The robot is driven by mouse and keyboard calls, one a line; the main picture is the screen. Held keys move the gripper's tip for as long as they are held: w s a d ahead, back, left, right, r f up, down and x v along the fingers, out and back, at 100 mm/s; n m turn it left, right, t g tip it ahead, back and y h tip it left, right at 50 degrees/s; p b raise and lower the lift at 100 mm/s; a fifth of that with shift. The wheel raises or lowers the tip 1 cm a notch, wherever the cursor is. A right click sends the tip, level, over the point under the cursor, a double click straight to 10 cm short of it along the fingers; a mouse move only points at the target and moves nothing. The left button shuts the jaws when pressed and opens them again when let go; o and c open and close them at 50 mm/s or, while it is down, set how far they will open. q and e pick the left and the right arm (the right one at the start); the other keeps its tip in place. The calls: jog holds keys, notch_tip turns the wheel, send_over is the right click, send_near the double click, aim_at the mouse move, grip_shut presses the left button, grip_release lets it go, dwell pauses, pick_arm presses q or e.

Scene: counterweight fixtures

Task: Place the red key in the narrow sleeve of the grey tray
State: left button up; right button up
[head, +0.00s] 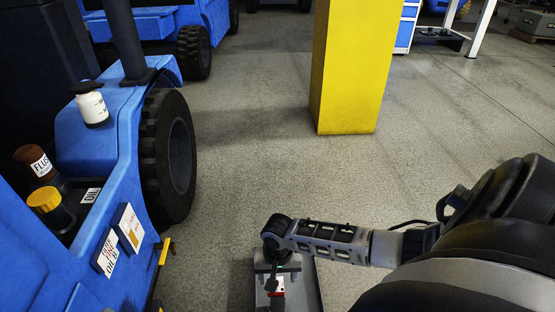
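My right arm comes in from the right, and my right gripper (272,284) points down at the bottom middle of the head view. Its fingers are small and partly hidden, so I cannot tell whether they are open or shut. A small red and white piece (278,292), perhaps the red key, shows right at the fingertips. I cannot tell whether it is held. A grey tray-like thing (314,290) lies below the gripper and is cut off by the bottom edge. No narrow sleeve can be made out. My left gripper is not in view.
A blue vehicle (125,115) with a large black tyre (170,155) fills the left side. A white bottle (92,104), a brown bottle (38,165) and a yellow-capped bottle (48,205) stand on it. A yellow pillar (347,70) stands ahead. The concrete floor between is clear.

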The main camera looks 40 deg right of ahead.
jog(key=shift+r, duration=0.4)
pick_arm(q)
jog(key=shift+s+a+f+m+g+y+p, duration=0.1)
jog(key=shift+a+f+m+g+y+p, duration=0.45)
jog(key=shift+p, duration=1.05)
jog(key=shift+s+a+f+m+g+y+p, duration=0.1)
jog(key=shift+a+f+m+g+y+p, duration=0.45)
jog(key=shift+p, duration=1)
pick_arm(e)
notch_tip(320, 180, up, 12)
jog(key=shift+r, duration=0.2)
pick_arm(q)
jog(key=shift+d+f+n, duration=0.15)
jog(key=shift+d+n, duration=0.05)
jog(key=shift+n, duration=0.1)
pick_arm(e)
jog(key=shift+d, duration=0.1)
